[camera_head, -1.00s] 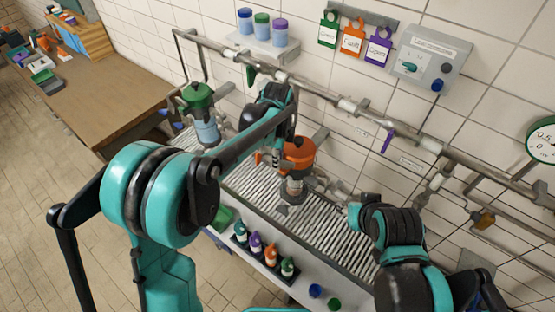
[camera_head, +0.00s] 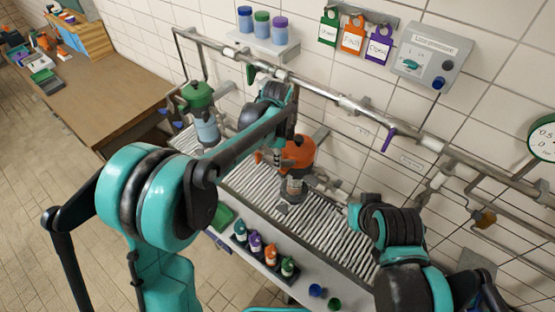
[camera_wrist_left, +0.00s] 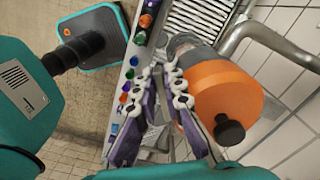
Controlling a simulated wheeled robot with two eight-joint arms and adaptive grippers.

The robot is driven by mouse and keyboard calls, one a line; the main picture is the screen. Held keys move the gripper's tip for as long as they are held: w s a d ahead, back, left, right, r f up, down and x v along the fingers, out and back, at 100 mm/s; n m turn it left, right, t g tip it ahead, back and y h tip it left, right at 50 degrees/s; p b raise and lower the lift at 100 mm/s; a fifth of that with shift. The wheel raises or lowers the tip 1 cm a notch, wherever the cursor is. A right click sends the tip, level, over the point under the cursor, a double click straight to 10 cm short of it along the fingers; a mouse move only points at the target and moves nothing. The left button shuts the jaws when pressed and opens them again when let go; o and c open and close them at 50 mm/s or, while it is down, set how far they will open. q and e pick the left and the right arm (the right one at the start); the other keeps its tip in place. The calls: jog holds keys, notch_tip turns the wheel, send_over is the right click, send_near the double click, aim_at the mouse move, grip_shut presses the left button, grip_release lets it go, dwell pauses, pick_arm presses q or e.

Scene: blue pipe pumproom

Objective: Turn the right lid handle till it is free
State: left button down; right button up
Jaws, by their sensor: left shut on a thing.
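The right vessel's orange lid (camera_head: 299,152) sits over a clear body above the slatted drain rack. In the left wrist view the orange lid (camera_wrist_left: 225,95) is large, with a black knob (camera_wrist_left: 229,131) on it. My left gripper (camera_head: 277,157) is at the lid's left side. In the left wrist view its purple-grey fingers (camera_wrist_left: 167,75) are close together beside the lid. They are shut on the lid handle, which the fingers and arm mostly hide. The left vessel has a green lid (camera_head: 197,95).
Pipes run along the tiled wall behind the vessels. Several small bottles (camera_head: 256,244) stand along the rack's front edge, near a blue cap (camera_head: 315,290) and a green cap (camera_head: 334,304). The rack (camera_head: 325,222) right of the orange vessel is clear.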

pick_arm(q)
jog(key=n+b, duration=0.1)
jog(key=n, duration=0.5)
jog(key=s+d+n+b, duration=0.1)
jog(key=n, duration=0.5)
jog(key=s+d+n+b, duration=0.1)
jog(key=n, duration=0.6)
jog(key=shift+w+d+n+b, duration=0.1)
jog(key=shift+d+n+b, duration=0.1)
jog(key=shift+n, duration=0.95)
jog(key=shift+d+n+b, duration=0.15)
jog(key=shift+d+n, duration=0.05)
jog(key=shift+n, duration=0.9)
jog(key=shift+w+d+n+b, duration=0.1)
jog(key=shift+d+n+b, duration=0.1)
jog(key=shift+n, duration=0.95)
jog(key=c, duration=1.9)
grip_release()
